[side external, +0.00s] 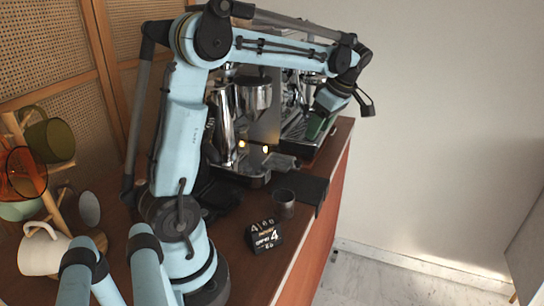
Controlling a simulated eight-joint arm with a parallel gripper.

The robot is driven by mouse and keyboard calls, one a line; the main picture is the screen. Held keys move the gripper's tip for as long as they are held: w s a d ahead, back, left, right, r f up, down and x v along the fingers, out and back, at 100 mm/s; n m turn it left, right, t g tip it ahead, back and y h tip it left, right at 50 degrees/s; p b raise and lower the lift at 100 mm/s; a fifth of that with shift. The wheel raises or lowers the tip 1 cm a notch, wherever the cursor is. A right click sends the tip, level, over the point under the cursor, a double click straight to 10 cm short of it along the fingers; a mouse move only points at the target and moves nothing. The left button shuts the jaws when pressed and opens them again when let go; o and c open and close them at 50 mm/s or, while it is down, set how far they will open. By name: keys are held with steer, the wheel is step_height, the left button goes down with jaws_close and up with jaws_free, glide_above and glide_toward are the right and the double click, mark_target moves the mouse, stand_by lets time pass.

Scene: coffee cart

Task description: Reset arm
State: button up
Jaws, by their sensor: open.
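My light-blue and black arm rises from the wooden cart top and reaches across to the right. My gripper (326,104) hangs at the arm's far end, above the right part of the chrome espresso machine (263,128). It is open; its fingertips are small and hard to make out. I see nothing held in it. Part of the machine is hidden behind my arm.
A metal cup (284,203) and a black box with white print (264,236) stand on the cart top (262,275). A mug rack with an orange mug (22,174) and a white mug (44,250) is at left. Open floor lies right.

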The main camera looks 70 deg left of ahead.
steer(key=s+d+f+m+t+h, duration=0.2)
steer(key=s+d+m+t, duration=0.2)
steer(key=d+m, duration=0.5)
steer(key=s+d+f+m+t+h, duration=0.1)
steer(key=s+d+m+t, duration=0.3)
steer(key=d+m, duration=0.6)
steer(key=m+t, duration=0.1)
steer(key=m, duration=0.4)
steer(key=shift+s+d+f+h, duration=0.2)
steer(key=shift+f+h, duration=0.15)
steer(key=shift+h, duration=0.05)
